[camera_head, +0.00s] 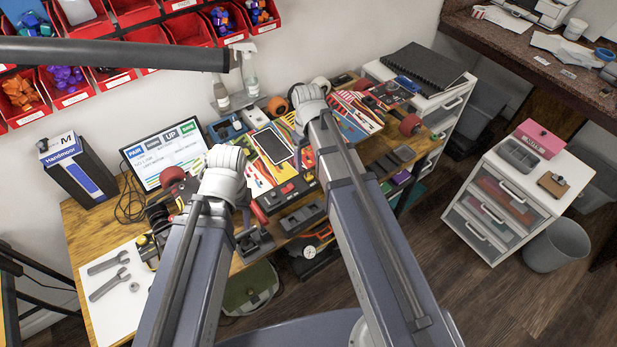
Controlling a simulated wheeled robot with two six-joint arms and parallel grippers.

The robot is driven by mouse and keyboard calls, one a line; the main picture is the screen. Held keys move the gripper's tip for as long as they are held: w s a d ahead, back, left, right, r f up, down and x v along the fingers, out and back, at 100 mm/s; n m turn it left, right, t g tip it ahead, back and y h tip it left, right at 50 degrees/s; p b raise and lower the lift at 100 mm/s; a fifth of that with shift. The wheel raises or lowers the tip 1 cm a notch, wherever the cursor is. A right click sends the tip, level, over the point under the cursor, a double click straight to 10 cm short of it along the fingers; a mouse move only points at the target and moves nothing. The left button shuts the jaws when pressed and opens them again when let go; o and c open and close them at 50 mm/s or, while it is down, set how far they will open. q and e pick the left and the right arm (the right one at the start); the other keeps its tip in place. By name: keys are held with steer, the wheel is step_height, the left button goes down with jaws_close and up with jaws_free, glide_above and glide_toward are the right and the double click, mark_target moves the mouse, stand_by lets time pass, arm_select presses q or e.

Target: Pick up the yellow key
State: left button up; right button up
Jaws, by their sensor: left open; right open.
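I cannot make out a yellow key anywhere in this view; it may be hidden or too small to see. My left gripper (226,172) is over the middle of the wooden workbench (88,226), left of a colourful skateboard deck (267,150). My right gripper (308,102) is further back and right, near another brightly printed board (355,112). Both grippers are seen from behind, and their fingertips are mostly hidden by the white gripper bodies. Both are open, and I see nothing held in either.
A monitor (165,152) and a dark box (78,170) stand at the back left. Wrenches (109,285) lie on a white sheet at the front left. Red bins (187,30) hang above. A drawer cabinet (505,205) and grey bin (556,246) stand right.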

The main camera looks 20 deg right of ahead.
mark_target(309, 170)
steer(key=shift+s+f+b, duration=0.2)
steer(key=shift+f+b, duration=2.3)
steer(key=shift+f, duration=0.1)
steer(key=shift+r, duration=0.1)
jaws_close()
